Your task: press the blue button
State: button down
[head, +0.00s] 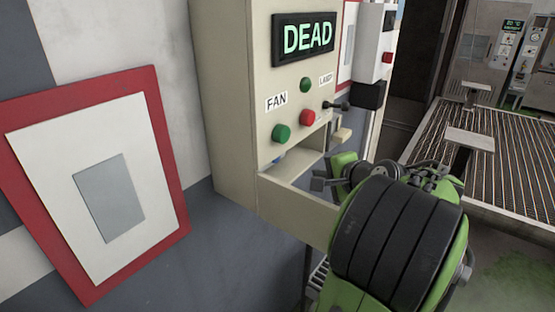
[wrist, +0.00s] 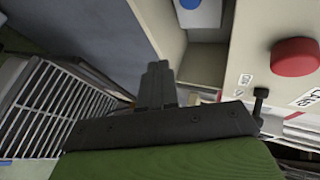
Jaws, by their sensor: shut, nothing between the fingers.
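A small part of a blue button (wrist: 190,3) shows at the top edge of the wrist view, on a pale plate. In the head view a bluish patch (head: 279,160) shows low on the beige control box (head: 232,120), below the green button; most of it is hidden. My gripper (wrist: 158,70) is shut and empty, its dark fingers pointing up the wrist view, below and left of the blue button and apart from it in the picture. In the head view my green arm hides part of the box's lower right.
The box carries a green FAN button (head: 281,133), a red button (head: 307,118), a dark lever (head: 337,106) and a DEAD display (head: 306,38). A ledge (head: 295,207) juts out below them. A red-framed panel (head: 95,180) hangs left. A roller conveyor (head: 500,150) stands right.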

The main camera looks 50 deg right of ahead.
jog(key=w, duration=0.8)
jog(key=shift+w+a, duration=0.15)
jog(key=shift+a, duration=0.2)
dwell(1.5)
jog(key=shift+w+a+r, duration=0.1)
jog(key=shift+w+r, duration=0.05)
jog(key=shift+w, duration=0.05)
jog(key=shift+w+a+r, duration=0.25)
jog(key=shift+w+r, duration=0.1)
dwell(1.5)
jog(key=shift+f, duration=0.1)
jog(key=s, duration=0.4)
jog(key=shift+d+f, duration=0.4)
